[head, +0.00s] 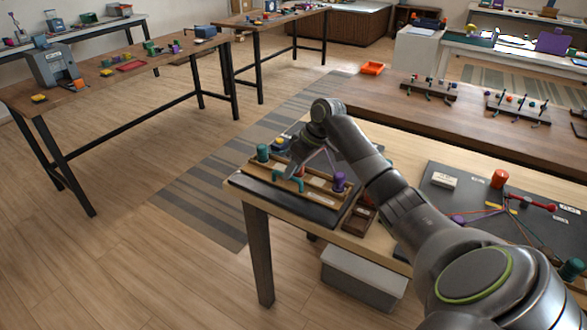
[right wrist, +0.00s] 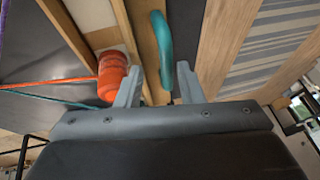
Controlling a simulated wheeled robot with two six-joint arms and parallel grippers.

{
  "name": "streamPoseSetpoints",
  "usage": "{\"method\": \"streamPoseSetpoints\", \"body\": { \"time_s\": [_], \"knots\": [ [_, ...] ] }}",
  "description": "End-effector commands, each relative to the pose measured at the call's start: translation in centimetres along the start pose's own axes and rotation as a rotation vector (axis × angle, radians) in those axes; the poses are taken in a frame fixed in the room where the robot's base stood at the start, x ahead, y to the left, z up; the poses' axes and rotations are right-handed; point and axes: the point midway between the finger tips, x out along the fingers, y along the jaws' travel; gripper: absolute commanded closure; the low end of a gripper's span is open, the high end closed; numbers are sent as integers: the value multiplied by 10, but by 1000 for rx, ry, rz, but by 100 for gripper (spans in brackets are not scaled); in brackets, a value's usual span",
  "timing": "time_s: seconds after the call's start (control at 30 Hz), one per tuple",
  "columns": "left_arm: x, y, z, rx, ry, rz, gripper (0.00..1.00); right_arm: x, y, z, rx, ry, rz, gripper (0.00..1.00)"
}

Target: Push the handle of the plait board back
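The plait board (head: 322,201) lies at the near left corner of the light wooden table, with a wooden strip that bears coloured pegs. Its teal arched handle (head: 288,184) is on the front side; in the right wrist view the handle (right wrist: 162,45) stands between my two fingers. My right gripper (head: 294,168) reaches down over the board from the right. In the right wrist view its fingers (right wrist: 160,88) are apart, one on each side of the handle, with a small gap seen. My left gripper is not in view.
A green peg (head: 263,152) and a purple peg (head: 339,181) stand near my right gripper. An orange peg (right wrist: 112,78) with a cord is just beside the left finger in the wrist view. A dark board (head: 440,205) with cords lies to the right. Floor is clear at left.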

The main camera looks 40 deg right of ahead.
Motion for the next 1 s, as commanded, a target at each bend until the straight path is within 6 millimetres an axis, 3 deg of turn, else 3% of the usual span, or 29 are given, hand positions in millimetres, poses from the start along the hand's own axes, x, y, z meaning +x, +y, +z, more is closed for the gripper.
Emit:
{"method": "streamPoseSetpoints", "body": {
  "time_s": [0.17, 0.33, 0.8, 1.0],
  "knots": [
    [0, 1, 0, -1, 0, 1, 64, 0, -1, 0, 0, -1, -3, 66],
    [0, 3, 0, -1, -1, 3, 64, -18, 0, 0, 0, 0, 0, 66],
    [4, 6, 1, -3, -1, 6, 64, -128, 1, 0, 1, 1, 2, 66],
    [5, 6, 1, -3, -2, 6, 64, -161, 1, 0, 1, 0, 0, 66]
  ]
}}
